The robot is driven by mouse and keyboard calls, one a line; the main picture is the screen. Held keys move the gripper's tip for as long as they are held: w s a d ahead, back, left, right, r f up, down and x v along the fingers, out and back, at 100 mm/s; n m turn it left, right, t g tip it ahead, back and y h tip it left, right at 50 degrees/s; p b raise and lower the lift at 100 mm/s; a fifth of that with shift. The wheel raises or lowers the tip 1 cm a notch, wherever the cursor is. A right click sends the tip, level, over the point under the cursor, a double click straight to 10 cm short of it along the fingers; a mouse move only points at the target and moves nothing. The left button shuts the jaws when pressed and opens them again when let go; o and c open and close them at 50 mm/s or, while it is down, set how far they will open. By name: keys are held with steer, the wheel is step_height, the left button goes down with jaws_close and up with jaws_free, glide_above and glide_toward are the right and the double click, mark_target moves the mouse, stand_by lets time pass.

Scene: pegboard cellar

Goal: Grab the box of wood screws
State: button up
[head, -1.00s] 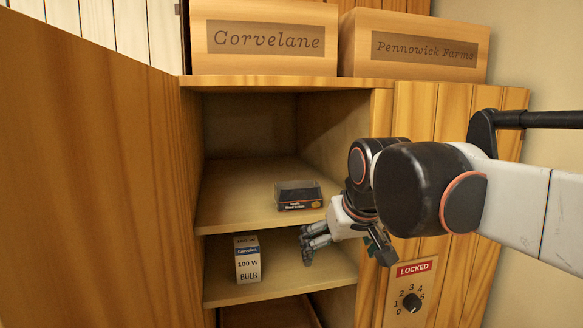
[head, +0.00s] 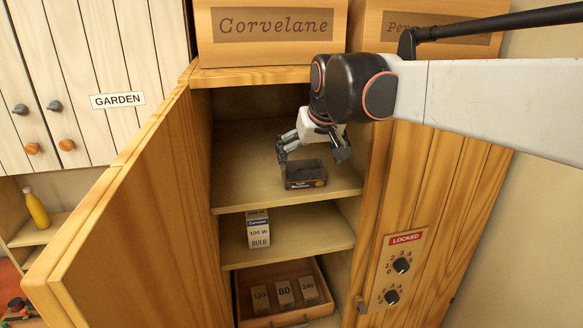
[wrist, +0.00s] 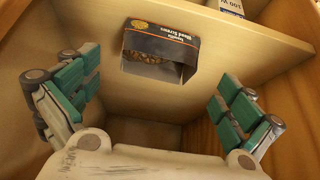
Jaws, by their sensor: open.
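The box of wood screws (head: 305,176) is a small dark box with an orange mark and a clear window. It sits on the upper shelf (head: 240,190) of the open cabinet, near the shelf's front edge. In the wrist view the box (wrist: 162,48) appears upside down, with brown screws showing through its window. My gripper (head: 282,150) is inside the cabinet, above and slightly behind-left of the box in the head view. The wrist view shows its green-padded fingers (wrist: 157,100) spread wide, with nothing between them. The box is apart from the fingers.
A bulb box (head: 258,229) stands on the shelf below. A drawer (head: 290,318) with several numbered boxes is at the bottom. The open cabinet door (head: 140,220) is at left and a locked door with dials (head: 400,265) at right. Cartons (head: 270,55) stand on top.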

mark_target(304, 173)
steer(key=p+x, duration=0.2)
steer(key=x, duration=0.6)
steer(key=shift+w+f, duration=0.15)
steer(key=shift+w, duration=0.1)
steer(key=shift+d, duration=0.1)
steer(key=c, duration=1.2)
